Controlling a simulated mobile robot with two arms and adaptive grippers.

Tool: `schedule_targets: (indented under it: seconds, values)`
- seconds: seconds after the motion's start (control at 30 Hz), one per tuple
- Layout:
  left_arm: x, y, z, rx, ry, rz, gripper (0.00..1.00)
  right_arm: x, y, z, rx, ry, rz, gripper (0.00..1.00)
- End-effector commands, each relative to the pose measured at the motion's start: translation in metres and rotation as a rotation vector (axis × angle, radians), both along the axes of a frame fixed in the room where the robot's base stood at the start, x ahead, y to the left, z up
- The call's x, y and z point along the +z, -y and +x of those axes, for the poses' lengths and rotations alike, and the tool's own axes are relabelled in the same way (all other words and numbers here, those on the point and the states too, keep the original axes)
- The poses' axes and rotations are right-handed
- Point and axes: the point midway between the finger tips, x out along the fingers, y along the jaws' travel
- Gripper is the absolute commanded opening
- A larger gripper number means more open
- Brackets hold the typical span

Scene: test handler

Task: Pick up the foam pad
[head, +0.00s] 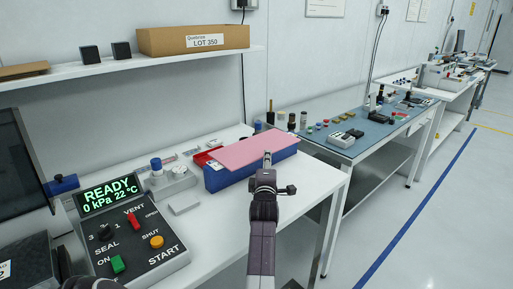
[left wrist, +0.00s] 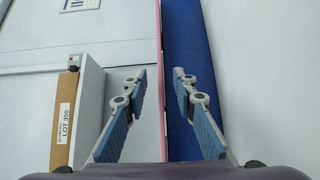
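The foam pad (head: 243,148) is a flat pink sheet lying on top of a long blue block (head: 222,181) on the white bench. My left gripper (head: 267,158) is at the front right part of the pad in the head view. In the left wrist view its fingers (left wrist: 160,76) are apart. The pad shows there as a thin pink edge (left wrist: 162,110) between the fingers, with the blue block (left wrist: 187,50) behind the right finger. I cannot tell whether a finger touches the pad. My right gripper is not in view.
A control panel (head: 125,232) with a READY display stands front left. A shelf above holds a cardboard box (head: 193,40), also in the left wrist view (left wrist: 64,120). Bare bench lies right of the block.

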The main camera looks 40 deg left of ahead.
Motion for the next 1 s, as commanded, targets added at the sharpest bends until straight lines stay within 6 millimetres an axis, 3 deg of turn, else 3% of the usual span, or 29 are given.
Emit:
schedule_targets:
  seconds: [0.4, 0.77, 1.0]
  values:
    - [0.002, -0.031, 0.032, 0.001, -0.001, 0.002, 0.25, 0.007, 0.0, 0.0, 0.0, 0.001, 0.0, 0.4]
    - [0.002, -0.035, 0.037, 0.0, 0.0, 0.001, 0.25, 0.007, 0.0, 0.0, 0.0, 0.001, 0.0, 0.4]
    - [0.002, -0.035, 0.037, 0.0, -0.001, 0.001, 0.01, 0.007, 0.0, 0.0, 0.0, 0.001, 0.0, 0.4]
